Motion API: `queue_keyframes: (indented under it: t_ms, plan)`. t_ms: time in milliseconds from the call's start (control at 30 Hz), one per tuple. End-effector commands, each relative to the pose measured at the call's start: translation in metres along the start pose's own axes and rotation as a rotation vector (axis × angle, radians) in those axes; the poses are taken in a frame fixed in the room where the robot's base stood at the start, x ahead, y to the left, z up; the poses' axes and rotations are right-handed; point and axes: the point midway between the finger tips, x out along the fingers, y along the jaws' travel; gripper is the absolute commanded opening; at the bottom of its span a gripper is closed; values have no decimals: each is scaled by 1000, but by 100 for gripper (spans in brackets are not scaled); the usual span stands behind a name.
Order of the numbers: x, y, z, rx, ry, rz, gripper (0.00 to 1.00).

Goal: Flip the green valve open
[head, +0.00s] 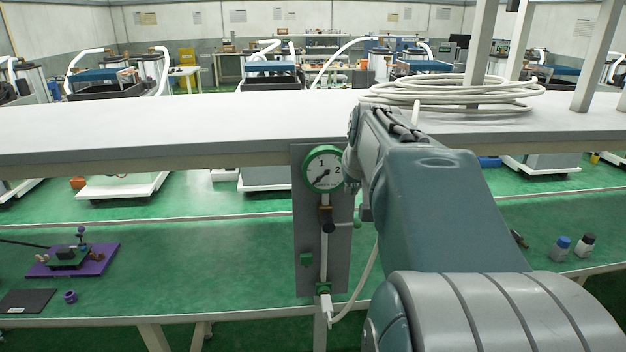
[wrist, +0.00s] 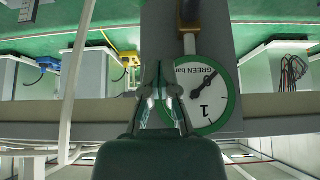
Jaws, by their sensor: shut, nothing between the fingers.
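In the wrist view the gauge (wrist: 207,95) is upside down and marked "GREEN bar". Below it in the head view, a valve (head: 328,222) with a brownish body and black-ended handle sits on a vertical pipe. My gripper (wrist: 160,68) is shut and empty, in front of the panel beside the gauge. In the head view my arm mostly hides it.
A white table edge (head: 200,150) runs behind the panel's top. A coiled white hose (head: 450,92) lies on it, and a white hose hangs beside the panel. A purple stand (head: 75,260) is at lower left.

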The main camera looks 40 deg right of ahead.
Motion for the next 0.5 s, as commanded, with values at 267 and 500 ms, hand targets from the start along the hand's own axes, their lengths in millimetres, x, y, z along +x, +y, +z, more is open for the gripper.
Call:
queue_keyframes:
  t_ms: [267, 500]
  plan:
    - [52, 0, 3, 0, -4, 0, 0]
    - [72, 0, 25, 0, -1, -1, 0]
